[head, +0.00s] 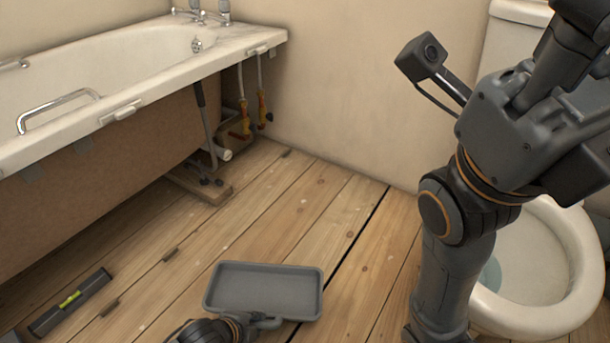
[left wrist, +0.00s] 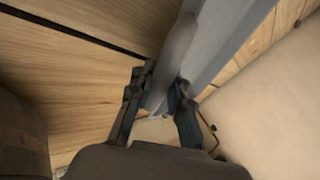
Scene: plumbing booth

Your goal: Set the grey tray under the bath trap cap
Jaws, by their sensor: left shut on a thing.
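The grey tray (head: 262,291) is a shallow rectangle over the floorboards at bottom centre of the head view; I cannot tell whether it rests on them or is just above. My left gripper (head: 262,321) is at its near edge, shut on the rim. In the left wrist view the fingers (left wrist: 160,92) close on a grey edge of the tray (left wrist: 228,32). A white pipe end (head: 224,154) shows under the bath's far end; I cannot clearly pick out the trap cap. My right arm stands at the right, its fingers not visible.
The bath (head: 150,85) with its brown side panel (head: 110,190) is at the left. A spirit level (head: 70,302) lies at lower left. A toilet (head: 545,260) is at right. Floorboards between tray and bath are clear.

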